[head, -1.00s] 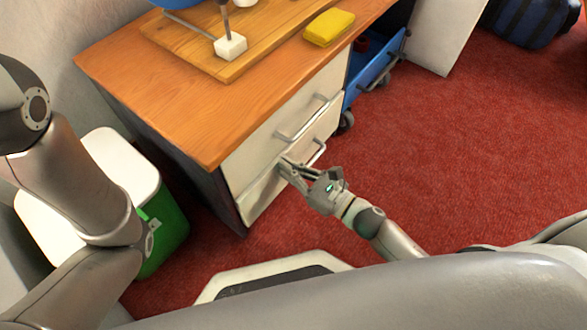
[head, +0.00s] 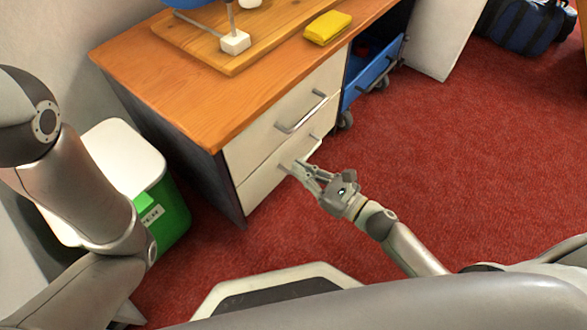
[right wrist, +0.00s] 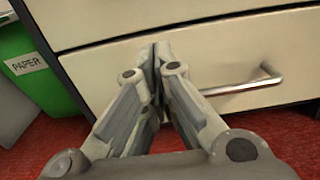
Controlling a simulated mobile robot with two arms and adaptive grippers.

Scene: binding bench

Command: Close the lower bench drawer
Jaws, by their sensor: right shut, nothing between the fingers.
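The lower bench drawer (head: 262,187) has a cream front and a bar handle, and it looks nearly flush with the bench; a slight remaining gap is hard to judge. Its front also fills the middle of the right wrist view (right wrist: 210,65), with the handle (right wrist: 250,83) to the right. My right gripper (head: 293,168) is shut and empty, its fingertips at the drawer front, left of the handle. In the right wrist view the closed fingertips (right wrist: 160,50) meet near the drawer's upper part; contact is not certain. My left gripper is out of view.
The upper drawer (head: 285,110) is shut above. A green bin (head: 170,215) with a paper label stands left of the bench. A blue cart (head: 370,80) is at the bench's far end. Red carpet right of the bench is clear.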

